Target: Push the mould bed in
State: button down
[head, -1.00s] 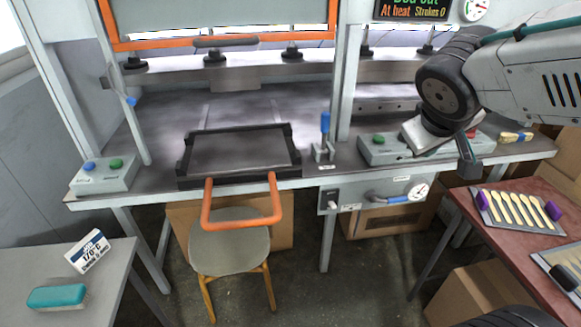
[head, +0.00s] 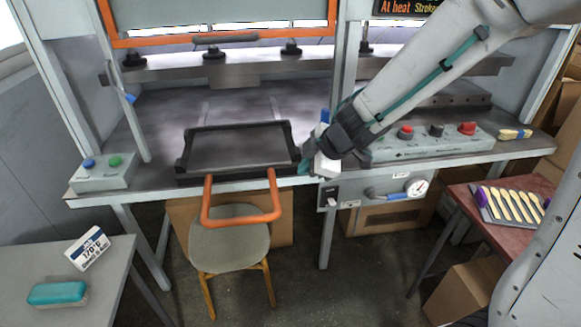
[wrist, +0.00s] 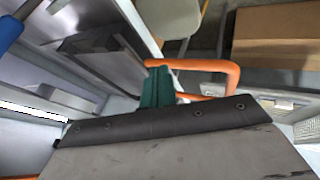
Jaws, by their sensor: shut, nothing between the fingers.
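The mould bed (head: 238,150) is a dark, shallow, black-rimmed tray at the front edge of the press table. Its orange U-shaped handle (head: 243,218) sticks out past the edge towards me, above a chair. My gripper (head: 306,163) has teal fingers and is shut and empty, just right of the bed's front right corner. In the wrist view my shut fingers (wrist: 157,88) appear in front of the orange handle (wrist: 205,66); I cannot tell whether they touch it. My wrist hides most of the blue-handled lever.
The orange-framed guard (head: 225,42) is raised above the press. A two-button box (head: 104,172) stands left and a control panel (head: 430,143) right. A round-seat chair (head: 232,245) is below the handle. Side tables (head: 110,290) flank the front.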

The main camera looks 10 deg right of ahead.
aim_at(291, 169)
jog(key=w+f, duration=0.1)
jog(key=w, duration=0.1)
jog(key=w+a+f, duration=0.1)
jog(key=w+f, duration=0.1)
jog(key=w+a+f, duration=0.1)
jog(key=w+f, duration=0.1)
jog(key=shift+w+a+f, duration=0.1)
jog(key=shift+a+f, duration=0.05)
jog(key=shift+f, duration=0.1)
jog(key=shift+w, duration=0.55)
